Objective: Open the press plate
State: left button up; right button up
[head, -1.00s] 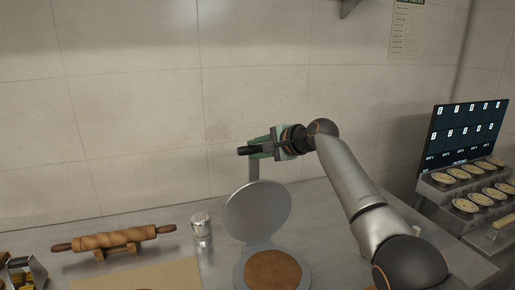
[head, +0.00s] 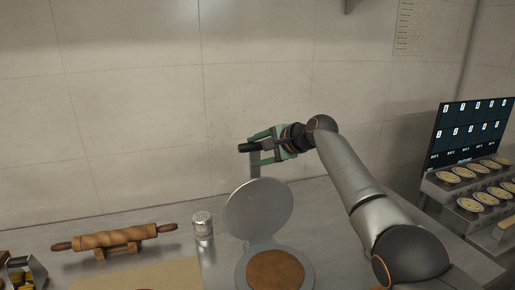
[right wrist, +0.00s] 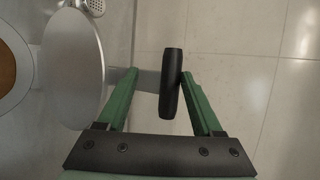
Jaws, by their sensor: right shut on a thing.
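The round metal press plate (head: 258,207) stands raised on its hinge, tilted back from the lower plate (head: 308,271). A flat brown disc (head: 275,270) lies on the lower plate. A metal lever arm rises behind the raised plate to a black handle (head: 250,147). My right gripper (head: 258,145), with green fingers, is shut on the handle. In the right wrist view the black handle (right wrist: 171,85) lies between the green fingers, close against the right one, and the raised plate (right wrist: 73,65) is at left. My left gripper is not in view.
A rolling pin (head: 115,237) rests on a wooden stand at left, with a metal shaker (head: 203,224) beside the press. A dark panel (head: 468,132) and trays of small filled rounds (head: 470,204) stand at right. The tiled wall is close behind.

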jog(key=shift+r, duration=0.1)
dwell(0.4)
jog(key=shift+b+v, duration=1.05)
jog(key=shift+v, duration=0.15)
jog(key=b+v, duration=0.2)
jog(key=v, duration=0.8)
jog(key=shift+b, duration=0.35)
